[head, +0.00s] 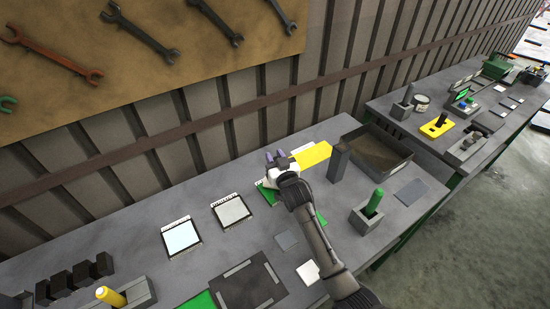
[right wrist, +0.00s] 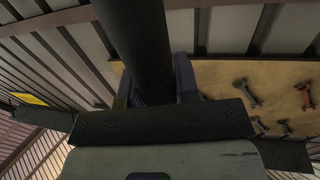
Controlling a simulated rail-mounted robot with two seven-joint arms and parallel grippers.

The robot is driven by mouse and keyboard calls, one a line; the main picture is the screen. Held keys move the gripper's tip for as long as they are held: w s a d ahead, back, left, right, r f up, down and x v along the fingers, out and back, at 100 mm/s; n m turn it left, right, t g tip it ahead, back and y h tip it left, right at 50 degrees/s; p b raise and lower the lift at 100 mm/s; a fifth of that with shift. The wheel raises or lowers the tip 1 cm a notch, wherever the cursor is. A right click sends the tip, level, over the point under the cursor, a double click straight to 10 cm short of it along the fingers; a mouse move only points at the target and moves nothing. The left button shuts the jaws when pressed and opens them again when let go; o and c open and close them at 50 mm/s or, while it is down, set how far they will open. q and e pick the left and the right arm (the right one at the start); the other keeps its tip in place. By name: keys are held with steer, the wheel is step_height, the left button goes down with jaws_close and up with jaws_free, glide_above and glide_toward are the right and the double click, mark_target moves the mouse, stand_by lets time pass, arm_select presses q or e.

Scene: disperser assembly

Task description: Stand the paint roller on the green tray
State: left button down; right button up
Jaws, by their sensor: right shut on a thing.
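In the right wrist view the gripper (right wrist: 155,85) is shut on a thick dark cylinder (right wrist: 135,45). The cylinder looks like part of the paint roller, but its far end is out of frame. I cannot make out the roller clearly in the head view. Green surface (head: 321,217), perhaps the green tray, shows beside and below my right arm, which hides much of it. My left gripper is not in view.
A dark grey upright block (head: 338,163) and a yellow panel (head: 314,155) stand close to the right gripper. A dark open bin (head: 376,150) lies behind. A green-handled tool (head: 373,202) stands in a grey holder. Two flat panels (head: 181,238) lie left.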

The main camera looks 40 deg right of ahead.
steer(key=shift+f, duration=0.15)
steer(key=o, duration=0.9)
steer(key=shift+c, duration=0.2)
steer(key=shift+o, duration=0.4)
steer(key=shift+r, duration=0.2)
steer(key=p+v, duration=0.1)
steer(key=v, duration=1.1)
